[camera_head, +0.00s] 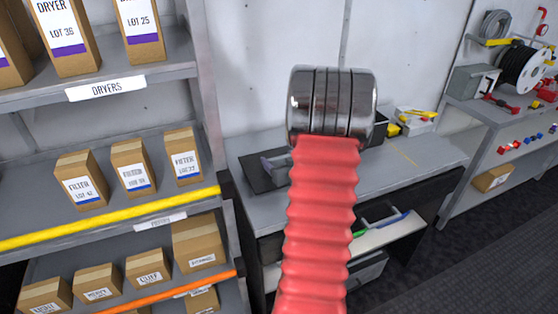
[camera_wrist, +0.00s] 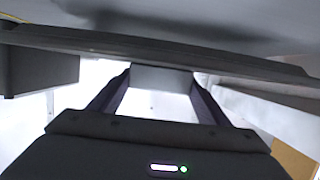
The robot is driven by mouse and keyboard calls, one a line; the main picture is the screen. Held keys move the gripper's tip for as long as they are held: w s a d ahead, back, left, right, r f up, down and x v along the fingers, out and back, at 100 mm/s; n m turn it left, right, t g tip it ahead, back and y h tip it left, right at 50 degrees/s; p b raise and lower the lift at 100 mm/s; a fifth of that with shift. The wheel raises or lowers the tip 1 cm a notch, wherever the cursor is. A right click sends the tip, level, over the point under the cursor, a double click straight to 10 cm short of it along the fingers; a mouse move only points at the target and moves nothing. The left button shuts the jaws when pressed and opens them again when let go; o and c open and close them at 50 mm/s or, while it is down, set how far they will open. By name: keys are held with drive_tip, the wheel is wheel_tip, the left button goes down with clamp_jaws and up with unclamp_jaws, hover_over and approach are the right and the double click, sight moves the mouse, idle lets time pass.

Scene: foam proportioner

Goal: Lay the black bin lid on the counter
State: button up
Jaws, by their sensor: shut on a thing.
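The black bin lid (camera_wrist: 150,48) spans the upper wrist view as a long dark slab, seen nearly edge-on. My gripper (camera_wrist: 161,84) has its two dark fingers on either side of a grey block (camera_wrist: 160,77) at the lid, apparently its handle, and is shut on it. In the head view a flat black panel (camera_head: 256,176), probably the lid, shows left of my red arm, over the counter (camera_head: 410,165). I cannot tell whether the lid touches the counter.
Shelves with filter boxes (camera_head: 134,168) stand at left, close to the counter. A small box with yellow items (camera_head: 413,120) sits at the counter's back right. A bench with a cable reel (camera_head: 521,68) is farther right. The counter's right part is mostly clear.

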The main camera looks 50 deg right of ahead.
drive_tip(key=shift+f, duration=0.1)
drive_tip(key=o, duration=1.1)
drive_tip(key=shift+s+r, duration=0.1)
drive_tip(key=shift+r, duration=0.1)
drive_tip(key=v, duration=1.1)
drive_tip(key=shift+s+a+r, duration=0.2)
drive_tip(key=shift+s+a, duration=0.05)
drive_tip(key=shift+s, duration=0.05)
drive_tip(key=shift+s, duration=0.15)
